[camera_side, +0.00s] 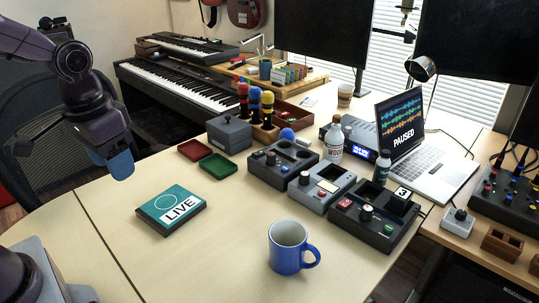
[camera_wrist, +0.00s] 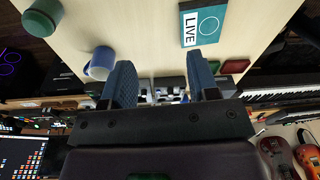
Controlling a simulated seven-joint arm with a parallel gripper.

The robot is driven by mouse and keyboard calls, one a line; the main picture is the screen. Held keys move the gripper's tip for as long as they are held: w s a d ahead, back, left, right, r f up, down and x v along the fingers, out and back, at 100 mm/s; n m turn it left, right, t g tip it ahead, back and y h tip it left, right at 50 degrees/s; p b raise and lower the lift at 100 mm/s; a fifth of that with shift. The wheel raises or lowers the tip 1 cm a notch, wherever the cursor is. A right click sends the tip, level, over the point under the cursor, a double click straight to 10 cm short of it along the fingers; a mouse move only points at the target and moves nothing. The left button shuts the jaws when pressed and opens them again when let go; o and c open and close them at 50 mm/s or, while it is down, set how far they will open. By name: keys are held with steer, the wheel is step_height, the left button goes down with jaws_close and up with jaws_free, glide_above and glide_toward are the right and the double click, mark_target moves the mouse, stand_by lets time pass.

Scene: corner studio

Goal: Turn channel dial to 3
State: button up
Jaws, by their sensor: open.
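Three control boxes stand in a row right of centre in the side view: a dark one (camera_side: 283,163) at the back, a grey one (camera_side: 322,186) in the middle and a dark one (camera_side: 374,220) in front. Each carries a small knob; the front box has a dark knob (camera_side: 366,212), a red button and a white tile marked 3 (camera_side: 403,192). I cannot read which knob is the channel dial or its setting. My gripper (camera_side: 118,164) hangs at the left, above the table and well away from the boxes. In the wrist view its blue fingers (camera_wrist: 162,75) are apart and empty, with the boxes seen beyond.
A LIVE sign (camera_side: 171,208) lies left of centre. A blue mug (camera_side: 288,248) stands near the front. The front-left table is clear.

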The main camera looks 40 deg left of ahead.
steer(key=w+f+n+g+h, duration=0.1)
steer(key=w+f+n+h, duration=0.1)
steer(key=w+f, duration=0.35)
steer(key=w+f+n+h, duration=0.1)
steer(key=w+f+n, duration=0.1)
steer(key=f, duration=0.6)
steer(key=n+t+y, duration=0.2)
steer(key=n+t, duration=1.1)
steer(key=n, duration=1.7)
glide_toward(271, 154)
steer(key=x, duration=0.9)
steer(key=shift+w+f, duration=0.1)
steer(key=shift+f, duration=0.05)
steer(key=shift+c, duration=0.4)
steer(key=c, duration=0.8)
steer(key=shift+c, duration=0.2)
